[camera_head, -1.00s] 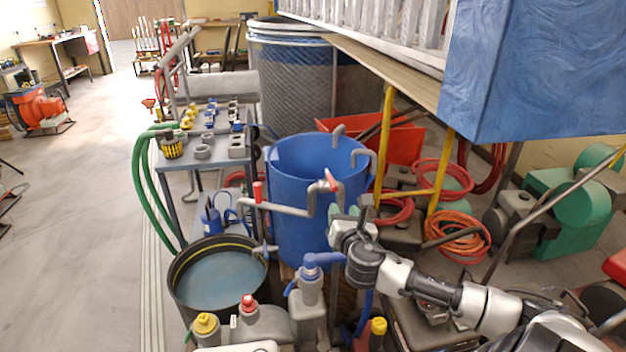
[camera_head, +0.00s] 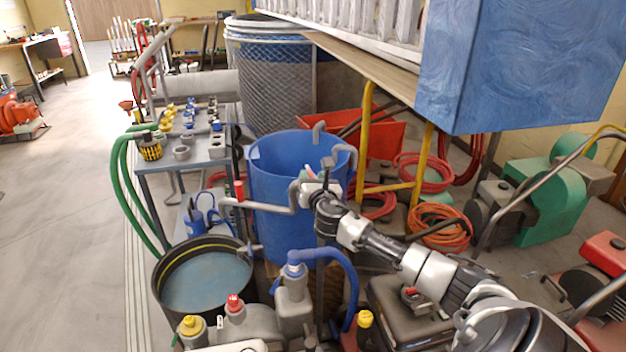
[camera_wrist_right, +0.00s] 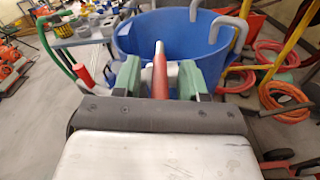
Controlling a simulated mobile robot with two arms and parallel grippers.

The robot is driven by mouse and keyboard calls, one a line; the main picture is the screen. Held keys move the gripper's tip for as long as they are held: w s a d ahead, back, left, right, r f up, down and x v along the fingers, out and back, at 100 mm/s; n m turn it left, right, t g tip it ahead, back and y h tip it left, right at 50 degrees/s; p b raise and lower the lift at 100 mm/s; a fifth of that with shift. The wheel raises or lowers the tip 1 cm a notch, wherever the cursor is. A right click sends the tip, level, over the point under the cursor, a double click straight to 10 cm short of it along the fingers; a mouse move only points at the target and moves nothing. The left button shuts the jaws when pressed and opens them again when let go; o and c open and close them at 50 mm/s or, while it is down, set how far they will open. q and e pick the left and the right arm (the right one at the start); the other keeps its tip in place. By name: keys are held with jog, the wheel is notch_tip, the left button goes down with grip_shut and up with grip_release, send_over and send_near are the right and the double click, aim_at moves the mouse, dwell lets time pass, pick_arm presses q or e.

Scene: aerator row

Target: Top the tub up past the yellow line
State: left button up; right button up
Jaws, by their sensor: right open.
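The black tub (camera_head: 163,298) stands at lower left in the head view. Bluish water (camera_head: 207,282) in it lies below the yellow line (camera_head: 205,246) on its inner wall. A large blue barrel (camera_head: 285,215) stands behind it; a grey pipe (camera_head: 270,207) runs in front of the barrel towards the tub. My right gripper (camera_head: 312,180) is at the pipe's right end. In the wrist view its green-padded fingers (camera_wrist_right: 160,78) are open, one on each side of a red handle (camera_wrist_right: 159,72). I cannot tell if they touch it. My left gripper is out of view.
Capped grey containers (camera_head: 245,320) and a blue hose (camera_head: 345,275) crowd the front. A fittings table (camera_head: 185,160) stands behind the tub. A blue box (camera_head: 520,70) overhangs at upper right. Yellow-framed red cart (camera_head: 378,140) and coiled hoses (camera_head: 440,225) lie right. Floor at left is clear.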

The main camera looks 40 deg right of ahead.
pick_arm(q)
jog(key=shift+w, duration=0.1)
pick_arm(e)
grip_shut()
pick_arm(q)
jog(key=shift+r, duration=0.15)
pick_arm(e)
jog(key=shift+a, duration=0.1)
pick_arm(q)
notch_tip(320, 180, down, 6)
jog(key=b, duration=0.5)
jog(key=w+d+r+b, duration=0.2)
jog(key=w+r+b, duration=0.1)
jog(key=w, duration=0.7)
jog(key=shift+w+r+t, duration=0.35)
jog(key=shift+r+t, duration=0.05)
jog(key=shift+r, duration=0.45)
pick_arm(e)
jog(key=w+a+m+g+h, duration=0.1)
jog(key=w+m+g+h, duration=0.2)
jog(key=m+g, duration=0.3)
jog(key=w+a+m+g+h, duration=0.2)
jog(key=m+g+h, duration=0.4)
jog(key=g, duration=0.6)
jog(key=shift+w+m, duration=0.5)
jog(key=shift+m, duration=0.3)
